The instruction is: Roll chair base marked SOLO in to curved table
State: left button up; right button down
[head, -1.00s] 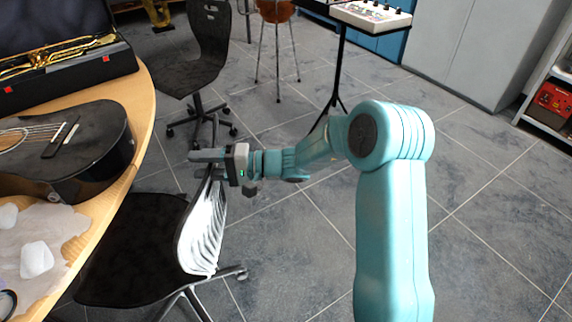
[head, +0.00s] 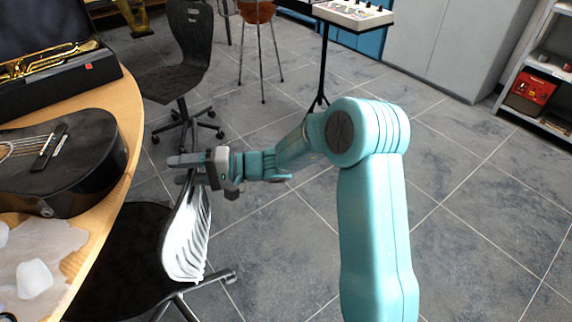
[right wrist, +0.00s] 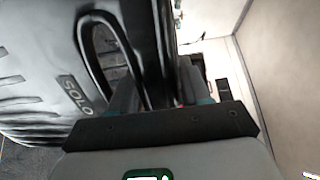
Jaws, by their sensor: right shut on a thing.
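The chair marked SOLO (head: 186,240) has a white ribbed back and a black seat (head: 125,262). It stands at the curved wooden table (head: 112,182), with part of its seat under the table edge. The SOLO label (right wrist: 76,95) shows on its back in the right wrist view. My right gripper (head: 190,168) is shut on the top of the chair back, beside a loop-shaped opening (right wrist: 105,55). The chair's metal base (head: 190,297) shows only in part at the lower edge of the head view. My left gripper is not in view.
A black guitar (head: 75,160) and an open trumpet case (head: 60,75) lie on the table. A second black chair (head: 188,45) stands behind. A stool (head: 258,15) and a mixer stand (head: 325,60) are farther back. The floor at right is clear.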

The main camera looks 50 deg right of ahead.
jog(key=shift+w+a+f, duration=0.15)
jog(key=shift+a+f, duration=0.1)
jog(key=shift+f, duration=0.15)
jog(key=shift+d+r, duration=0.1)
jog(key=shift+r, duration=0.1)
jog(key=c, duration=0.5)
grip_release()
jog(key=shift+d, duration=0.1)
jog(key=shift+r, duration=0.1)
jog(key=shift+r, duration=0.1)
jog(key=b+v, duration=0.2)
jog(key=v, duration=1)
jog(key=shift+d, duration=0.4)
